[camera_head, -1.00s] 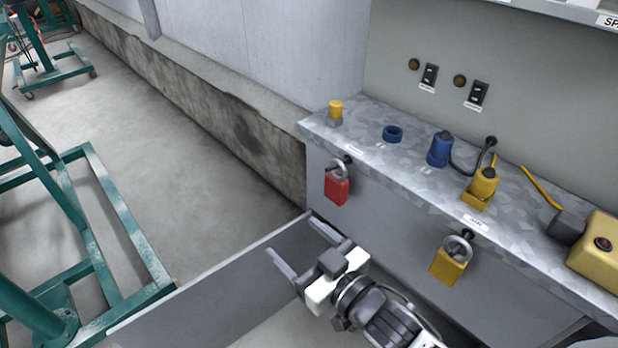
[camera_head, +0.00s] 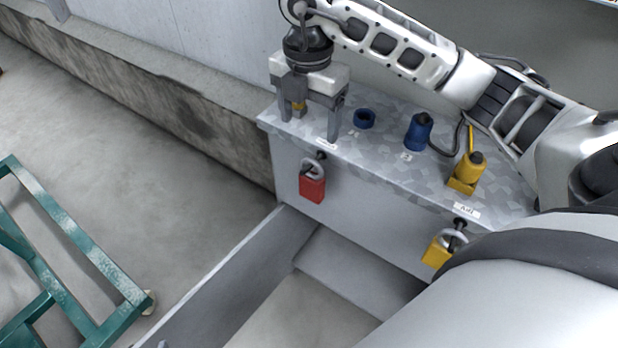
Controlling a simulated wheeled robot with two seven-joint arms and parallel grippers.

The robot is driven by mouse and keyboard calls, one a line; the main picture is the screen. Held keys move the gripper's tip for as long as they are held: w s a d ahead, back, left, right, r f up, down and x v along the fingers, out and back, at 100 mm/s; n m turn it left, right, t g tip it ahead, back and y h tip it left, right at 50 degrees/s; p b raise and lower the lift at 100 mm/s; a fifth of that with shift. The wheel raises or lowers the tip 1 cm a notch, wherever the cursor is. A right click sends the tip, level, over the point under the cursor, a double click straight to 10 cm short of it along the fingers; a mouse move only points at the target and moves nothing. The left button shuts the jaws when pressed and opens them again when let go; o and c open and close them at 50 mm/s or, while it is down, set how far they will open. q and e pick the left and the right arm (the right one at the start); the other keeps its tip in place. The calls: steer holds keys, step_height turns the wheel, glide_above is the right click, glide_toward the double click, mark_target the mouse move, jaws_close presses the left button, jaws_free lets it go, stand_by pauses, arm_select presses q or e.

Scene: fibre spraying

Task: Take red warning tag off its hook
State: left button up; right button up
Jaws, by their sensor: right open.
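The red warning tag (camera_head: 312,189), a padlock-like block with a grey shackle, hangs from a dark hook (camera_head: 320,155) on the front face of the metal bench. My right gripper (camera_head: 309,128) is open and points down over the bench's left end, above and behind the tag, not touching it. Its fingers stand either side of a small yellow-topped piece (camera_head: 298,106), mostly hidden by the gripper; contact cannot be told. My left gripper is not in view.
The bench top (camera_head: 385,155) holds a blue ring (camera_head: 364,118), a blue connector (camera_head: 418,132) and a yellow connector (camera_head: 466,172). A yellow padlock (camera_head: 437,250) hangs at right. A green frame (camera_head: 85,255) stands on the floor at left.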

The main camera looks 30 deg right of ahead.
mark_target(312, 163)
step_height(312, 163, down, 8)
steer(key=shift+f, duration=0.25)
steer(key=f, duration=0.2)
steer(key=f+p, duration=0.1)
steer(key=f, duration=0.1)
steer(key=shift+s+d, duration=0.15)
steer(key=shift+s, duration=0.25)
steer(key=shift+f, duration=0.65)
steer(key=c, duration=1.1)
